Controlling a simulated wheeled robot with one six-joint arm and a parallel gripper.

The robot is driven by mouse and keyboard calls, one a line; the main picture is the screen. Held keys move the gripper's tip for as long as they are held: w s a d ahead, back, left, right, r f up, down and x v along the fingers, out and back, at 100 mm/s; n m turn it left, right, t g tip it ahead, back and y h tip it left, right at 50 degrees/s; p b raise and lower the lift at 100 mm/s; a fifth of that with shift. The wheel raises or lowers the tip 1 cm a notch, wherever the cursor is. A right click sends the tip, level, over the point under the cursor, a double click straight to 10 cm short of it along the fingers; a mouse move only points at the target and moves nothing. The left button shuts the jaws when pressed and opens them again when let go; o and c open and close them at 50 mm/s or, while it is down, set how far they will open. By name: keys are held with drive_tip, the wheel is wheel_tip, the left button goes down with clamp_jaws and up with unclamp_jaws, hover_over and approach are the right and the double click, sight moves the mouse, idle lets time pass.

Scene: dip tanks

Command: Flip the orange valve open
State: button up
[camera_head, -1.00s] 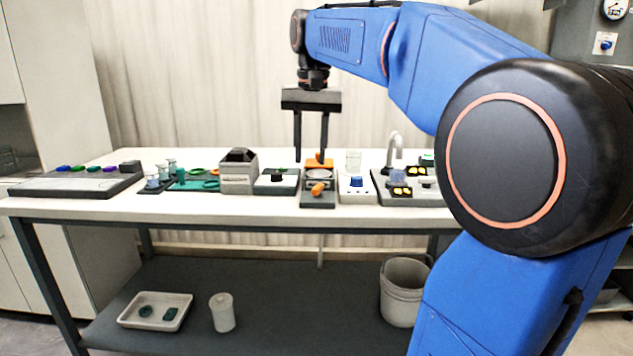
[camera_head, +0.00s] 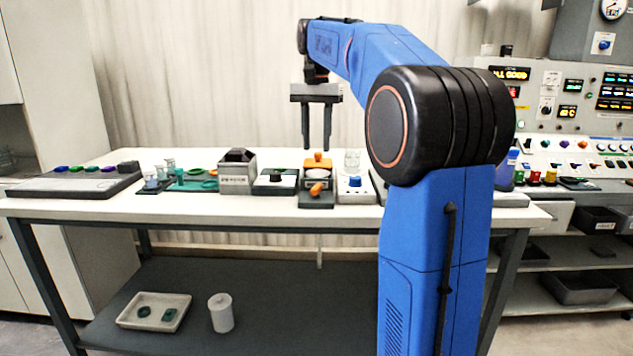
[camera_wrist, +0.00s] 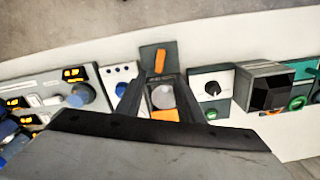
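The orange valve handle (camera_head: 317,188) sits on the front of a small dark grey unit (camera_head: 317,201) on the bench, beside a round pale disc (camera_head: 319,170). An orange block (camera_head: 318,157) is at the unit's back. In the wrist view the orange handle (camera_wrist: 160,61) lies on a dark plate, with the pale disc (camera_wrist: 162,97) and the orange block (camera_wrist: 164,115) nearer the wrist. My gripper (camera_head: 316,146) points down above the back of the unit, its two fingers apart and empty. In the wrist view my gripper (camera_wrist: 160,92) frames the disc. Nothing seems touched.
A black-knob box (camera_head: 275,181) stands left of the unit and a blue-button box (camera_head: 355,190) right of it, both close. A grey box (camera_head: 238,174) stands further left. A control console (camera_head: 560,120) is at the right. The bench's front strip is clear.

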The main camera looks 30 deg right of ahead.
sight(317, 186)
wheel_tip(317, 186, down, 12)
drive_tip(key=shift+r, duration=0.15)
idle(0.3)
clamp_jaws()
